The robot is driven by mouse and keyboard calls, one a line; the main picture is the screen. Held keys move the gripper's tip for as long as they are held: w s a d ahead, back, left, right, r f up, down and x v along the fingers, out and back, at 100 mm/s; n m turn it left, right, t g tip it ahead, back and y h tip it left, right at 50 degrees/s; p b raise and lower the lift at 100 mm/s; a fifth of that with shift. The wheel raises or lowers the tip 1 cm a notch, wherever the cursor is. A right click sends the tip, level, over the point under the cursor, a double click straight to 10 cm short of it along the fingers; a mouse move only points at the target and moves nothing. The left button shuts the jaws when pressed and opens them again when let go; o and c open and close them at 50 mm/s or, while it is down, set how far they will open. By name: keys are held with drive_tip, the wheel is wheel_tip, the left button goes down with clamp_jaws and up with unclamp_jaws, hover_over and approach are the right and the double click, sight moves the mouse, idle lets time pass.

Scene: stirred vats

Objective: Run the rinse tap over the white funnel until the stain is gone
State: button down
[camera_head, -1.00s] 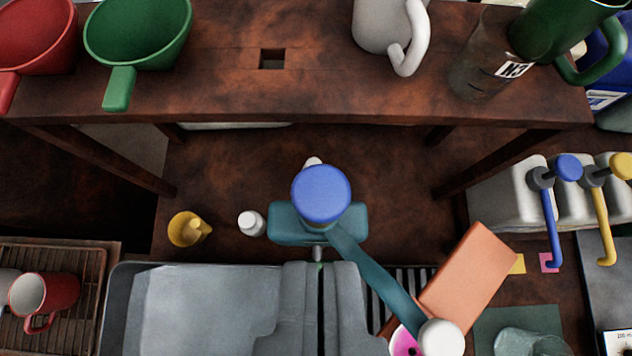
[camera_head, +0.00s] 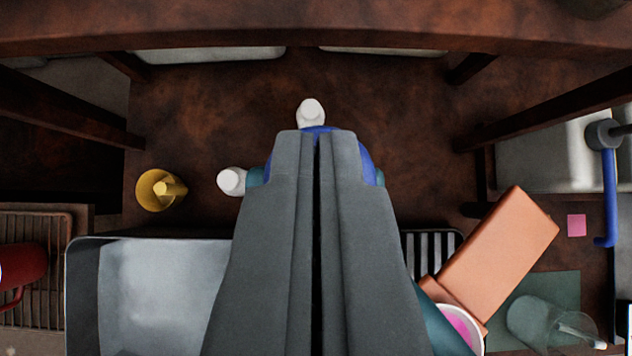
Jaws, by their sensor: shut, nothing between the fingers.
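The white funnel (camera_head: 482,342) is at the lower right, cut by the bottom edge; only its rim and inside show. A pink stain (camera_head: 458,325) is inside it. The rinse tap has a blue round knob (camera_head: 368,160) and a teal spout (camera_head: 436,328) that runs down beside the funnel. My gripper (camera_head: 316,140) is shut and empty, in front of the knob, and hides most of it and the tap body. I cannot tell whether it touches the knob. The spout's end is out of view, and no water shows.
A grey sink basin (camera_head: 160,290) lies at the lower left. A white bottle (camera_head: 231,181) and a yellow cup (camera_head: 158,192) stand left of the tap. An orange block (camera_head: 505,250) and a clear glass (camera_head: 535,322) are at right. A shelf edge (camera_head: 300,38) crosses the top.

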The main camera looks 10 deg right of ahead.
drive_tip(key=shift+f, duration=1.1)
drive_tip(key=shift+f, duration=0.1)
drive_tip(key=shift+f, duration=1.15)
idle(1.3)
idle(2.5)
wheel_tip(320, 180, up, 5)
drive_tip(key=shift+f, duration=0.2)
drive_tip(key=v, duration=1)
idle(0.4)
